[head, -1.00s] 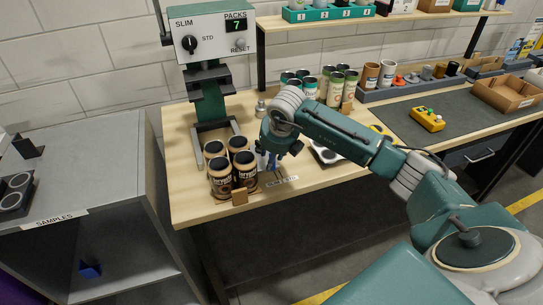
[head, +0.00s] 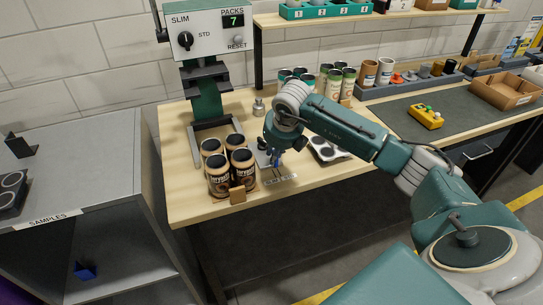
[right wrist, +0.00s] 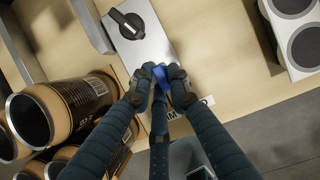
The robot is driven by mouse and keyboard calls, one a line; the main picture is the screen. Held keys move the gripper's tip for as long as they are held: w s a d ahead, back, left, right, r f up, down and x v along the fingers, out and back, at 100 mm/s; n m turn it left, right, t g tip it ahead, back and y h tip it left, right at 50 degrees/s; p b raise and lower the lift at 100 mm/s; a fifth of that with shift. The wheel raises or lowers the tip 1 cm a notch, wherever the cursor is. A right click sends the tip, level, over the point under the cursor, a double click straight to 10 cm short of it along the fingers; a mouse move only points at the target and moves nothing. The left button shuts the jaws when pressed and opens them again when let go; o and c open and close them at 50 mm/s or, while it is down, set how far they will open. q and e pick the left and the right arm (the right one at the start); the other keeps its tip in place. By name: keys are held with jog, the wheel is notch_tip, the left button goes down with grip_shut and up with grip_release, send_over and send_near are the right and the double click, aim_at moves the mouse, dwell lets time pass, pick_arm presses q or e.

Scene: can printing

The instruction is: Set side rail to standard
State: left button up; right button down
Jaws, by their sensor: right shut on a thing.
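My right gripper (head: 276,162) is low over the wooden table, just right of the cans. In the right wrist view its fingers (right wrist: 164,84) are shut on a small blue piece (right wrist: 181,92), probably the side rail's handle. The blue piece is at the end of a grey metal plate (right wrist: 160,45) with a black knob (right wrist: 128,22). A white label (head: 281,180) lies on the table by the gripper; in the wrist view the fingers partly cover it and "IM" can be read. The rail itself is largely hidden. My left gripper is not in view.
A green press (head: 207,100) with a SLIM/STD dial (head: 185,40) stands behind. A tray with dark round wells (head: 325,148) lies right.

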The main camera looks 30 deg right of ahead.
jog(key=c, duration=1.6)
grip_release()
jog(key=shift+d+r, duration=0.1)
jog(key=shift+d, duration=0.15)
jog(key=shift+c, duration=0.2)
jog(key=shift+s+d, duration=0.1)
jog(key=shift+s+r, duration=0.1)
jog(key=shift+r, duration=0.35)
jog(key=v, duration=1.1)
jog(key=shift+s, duration=0.2)
jog(key=shift+f, duration=0.1)
